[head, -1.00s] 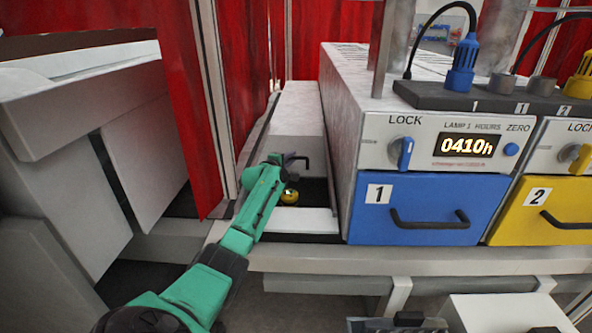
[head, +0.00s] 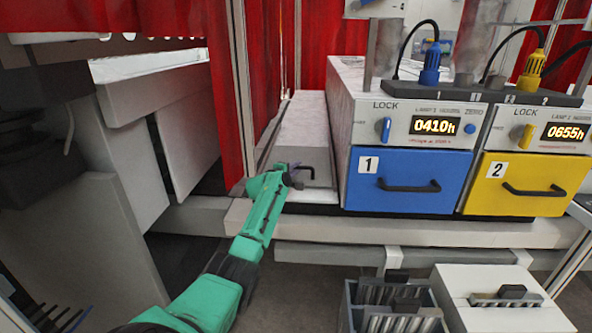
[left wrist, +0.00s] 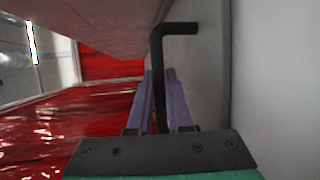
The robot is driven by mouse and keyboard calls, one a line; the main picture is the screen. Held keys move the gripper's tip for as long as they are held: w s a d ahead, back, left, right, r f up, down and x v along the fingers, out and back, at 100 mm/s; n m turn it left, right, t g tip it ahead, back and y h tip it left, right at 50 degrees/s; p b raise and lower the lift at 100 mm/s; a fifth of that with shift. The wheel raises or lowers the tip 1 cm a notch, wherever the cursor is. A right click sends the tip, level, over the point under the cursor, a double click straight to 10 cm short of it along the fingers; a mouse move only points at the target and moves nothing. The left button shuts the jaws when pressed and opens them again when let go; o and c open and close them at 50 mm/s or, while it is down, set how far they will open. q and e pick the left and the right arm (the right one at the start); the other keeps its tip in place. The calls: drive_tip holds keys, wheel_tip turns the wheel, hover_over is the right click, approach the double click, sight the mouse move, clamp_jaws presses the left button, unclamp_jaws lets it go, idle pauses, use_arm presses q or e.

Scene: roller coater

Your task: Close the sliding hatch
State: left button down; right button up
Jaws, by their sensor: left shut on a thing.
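The sliding hatch (head: 303,135) is a long pale grey cover on the bench, between the red curtain and the lamp unit. A black bent handle (head: 308,170) sticks out of its front end. My left gripper (head: 293,178) is at that front end, shut on the handle. In the left wrist view, the handle (left wrist: 157,75) runs down between the purple fingers (left wrist: 160,105). The dark opening under the hatch is not visible now; the hatch reaches close to the bench's front ledge. Any small remaining gap is hidden by the gripper. My right gripper is not in view.
The blue drawer (head: 408,181) and yellow drawer (head: 515,185) stand just right of the hatch. The red curtain (head: 262,80) and its post are close on the left. Below at the front are a grey crate (head: 350,310) and a white box (head: 505,310).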

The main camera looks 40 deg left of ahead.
use_arm(q)
drive_tip(key=shift+d+f, duration=0.1)
drive_tip(key=shift+f, duration=0.2)
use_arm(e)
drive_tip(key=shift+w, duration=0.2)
use_arm(q)
drive_tip(key=c, duration=1)
unclamp_jaws()
drive_tip(key=shift+o, duration=0.8)
drive_tip(key=shift+s+r, duration=0.1)
drive_tip(key=shift+s+d+r, duration=0.1)
drive_tip(key=shift+r, duration=0.1)
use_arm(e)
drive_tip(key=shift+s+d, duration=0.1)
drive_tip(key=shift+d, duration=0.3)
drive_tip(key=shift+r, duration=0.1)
use_arm(q)
drive_tip(key=shift+s+d, duration=0.1)
drive_tip(key=shift+s, duration=0.1)
drive_tip(key=v, duration=1.4)
drive_tip(key=shift+b, duration=0.3)
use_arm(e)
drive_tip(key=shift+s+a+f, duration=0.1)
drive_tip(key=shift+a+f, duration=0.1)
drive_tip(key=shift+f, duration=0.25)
